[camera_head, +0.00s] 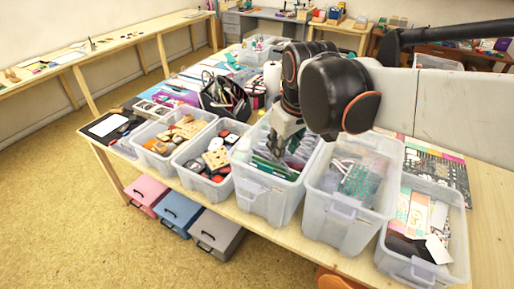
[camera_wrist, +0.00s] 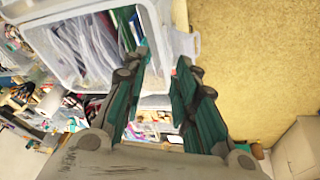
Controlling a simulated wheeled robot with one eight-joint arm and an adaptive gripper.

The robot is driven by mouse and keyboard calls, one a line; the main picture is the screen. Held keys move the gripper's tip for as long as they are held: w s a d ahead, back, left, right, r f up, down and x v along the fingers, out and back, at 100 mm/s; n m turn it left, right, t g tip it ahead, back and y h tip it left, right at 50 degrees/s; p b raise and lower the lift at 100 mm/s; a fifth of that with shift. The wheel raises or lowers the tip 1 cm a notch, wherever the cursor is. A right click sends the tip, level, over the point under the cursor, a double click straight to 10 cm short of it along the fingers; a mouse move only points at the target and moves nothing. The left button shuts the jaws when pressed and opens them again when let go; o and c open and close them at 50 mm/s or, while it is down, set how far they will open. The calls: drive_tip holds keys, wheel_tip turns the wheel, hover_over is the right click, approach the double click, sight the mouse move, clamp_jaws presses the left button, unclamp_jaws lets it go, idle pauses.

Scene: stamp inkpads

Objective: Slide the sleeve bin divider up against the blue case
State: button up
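A clear plastic bin (camera_head: 262,200), the third from the left in the front row, holds upright clear sleeves and green pieces. It also shows in the wrist view (camera_wrist: 60,18), with pale sleeves (camera_wrist: 90,45) and narrow blue and green upright pieces (camera_wrist: 125,28) at one end. I cannot tell which of these is the divider or the blue case. My gripper (camera_head: 276,148) points down into the top of this bin. In the wrist view my gripper (camera_wrist: 162,62) has its two fingers apart, with nothing seen held between them. The fingers hide part of the bin's end.
Bins of stamps (camera_head: 217,160) and wooden pieces (camera_head: 172,135) stand to the left. A bin with a patterned sheet (camera_head: 342,215) and one of cards (camera_head: 425,255) stand close on the right. A black bag (camera_head: 225,98) is behind. Drawer boxes (camera_head: 215,233) are below the table.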

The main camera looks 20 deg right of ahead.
sight(265, 166)
drive_tip(key=w+f+n+g+p, duration=0.1)
drive_tip(key=w+f+n+g, duration=0.35)
drive_tip(key=w, duration=0.95)
drive_tip(key=shift+t, duration=0.35)
wheel_tip(265, 166, down, 14)
drive_tip(key=b, duration=0.3)
drive_tip(key=shift+s+f, duration=0.15)
drive_tip(key=shift+f, duration=0.1)
clamp_jaws()
